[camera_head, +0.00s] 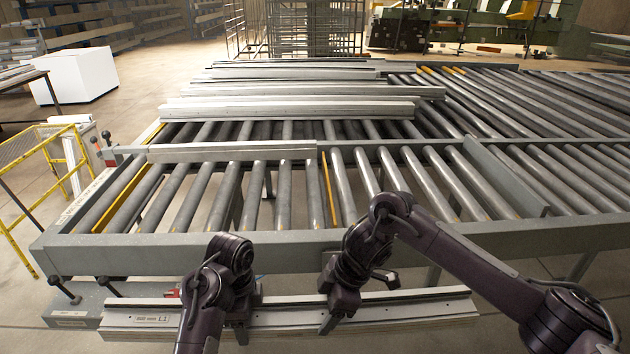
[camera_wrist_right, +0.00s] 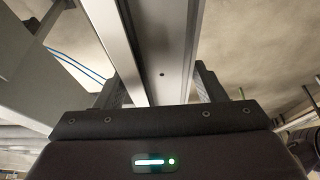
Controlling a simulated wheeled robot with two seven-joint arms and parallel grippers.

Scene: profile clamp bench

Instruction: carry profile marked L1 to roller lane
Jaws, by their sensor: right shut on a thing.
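The profile marked L1 (camera_head: 410,306) is a long pale metal bar lying across the bottom of the head view, in front of the roller lane's near rail. Its L1 label shows near the left end. My right gripper (camera_head: 335,318) is shut on it right of its middle; the right wrist view shows the profile (camera_wrist_right: 155,55) running between the two fingers (camera_wrist_right: 158,88). My left gripper (camera_head: 240,325) is at the profile, left of its middle; its fingers are partly hidden by my arm. The roller lane (camera_head: 275,238) has grey rollers with gaps between them.
Several other profiles (camera_head: 290,108) lie across the rollers at the back. A single profile (camera_head: 232,152) lies along the lane's middle rail. A yellow railing (camera_head: 70,160) stands at the left. The near front rollers are bare.

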